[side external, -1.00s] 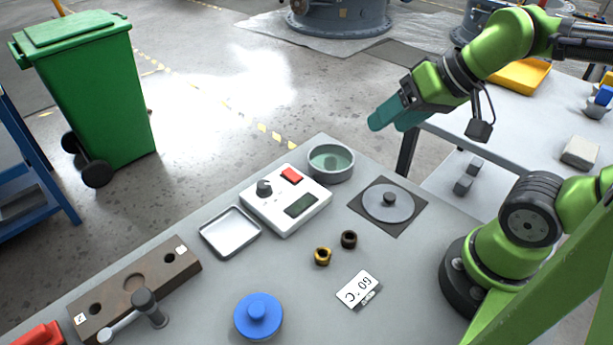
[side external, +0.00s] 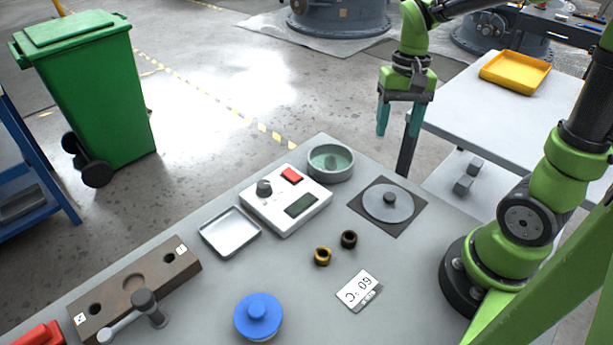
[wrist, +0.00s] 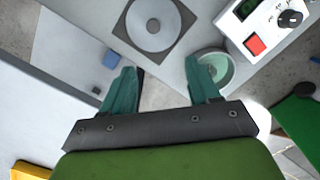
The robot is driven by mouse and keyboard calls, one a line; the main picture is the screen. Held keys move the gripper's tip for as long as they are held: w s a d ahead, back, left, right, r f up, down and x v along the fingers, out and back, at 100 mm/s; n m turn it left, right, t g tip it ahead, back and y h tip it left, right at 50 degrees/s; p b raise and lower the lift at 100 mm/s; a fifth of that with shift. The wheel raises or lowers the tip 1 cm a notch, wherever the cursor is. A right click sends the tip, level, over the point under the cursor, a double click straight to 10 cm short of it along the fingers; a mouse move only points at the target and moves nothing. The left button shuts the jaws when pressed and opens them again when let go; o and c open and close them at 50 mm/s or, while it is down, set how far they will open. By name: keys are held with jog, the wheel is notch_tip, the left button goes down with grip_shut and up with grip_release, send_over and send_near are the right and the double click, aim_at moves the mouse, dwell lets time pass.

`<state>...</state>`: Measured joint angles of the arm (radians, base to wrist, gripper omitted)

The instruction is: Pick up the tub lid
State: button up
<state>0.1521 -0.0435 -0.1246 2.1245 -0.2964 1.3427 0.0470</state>
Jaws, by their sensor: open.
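A grey round lid with a dark centre knob (side external: 388,204) lies flat on a dark square mat (side external: 408,224) near the table's right back edge. It also shows in the wrist view (wrist: 152,22), at the top. A round grey tub (side external: 331,164) with greenish contents stands to its left, with no lid on it. A blue knobbed lid (side external: 258,317) is at the front; which lid is the tub's is not marked. My gripper (side external: 398,135) is open and empty, fingers down, above and behind the grey lid. Both teal fingers show in the wrist view (wrist: 161,68).
A white device with a red button (side external: 285,200) stands beside the tub, and an empty metal tray (side external: 230,232) left of it. Two small rings (side external: 322,257) and a card (side external: 359,291) lie in front of the lid. A side table (side external: 485,105) holds a yellow tray (side external: 515,73).

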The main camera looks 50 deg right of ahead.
send_near(390, 195)
jog(key=shift+m+g, duration=0.3)
jog(key=f, duration=0.8)
jog(key=shift+s+a+f, duration=0.2)
jog(key=shift+a+f, duration=0.15)
jog(key=shift+a, duration=0.05)
grip_shut()
